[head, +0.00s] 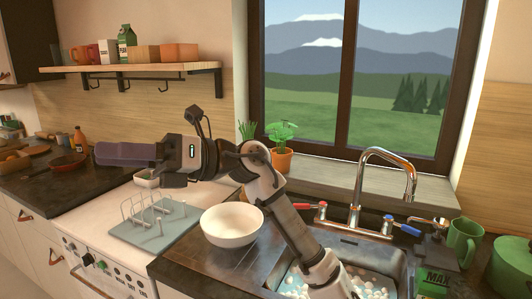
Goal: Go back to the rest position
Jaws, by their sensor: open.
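My arm rises from the sink side at the bottom, bends near the window sill and reaches left. My gripper (168,165) is held in the air above the white stove top, to the left of the white bowl and clear of it. Its jaws are open. The fingertips are small and partly hidden in this side view. A long purple-grey shape (122,154) shows just left of the gripper; I cannot tell whether it touches it.
A white bowl (232,224) stands on the dark counter below my forearm. A wire rack (155,218) stands left of it. A plant pot (281,160) and the faucet (384,185) are close to my arm. The sink (395,265) holds suds. A shelf (135,67) hangs above.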

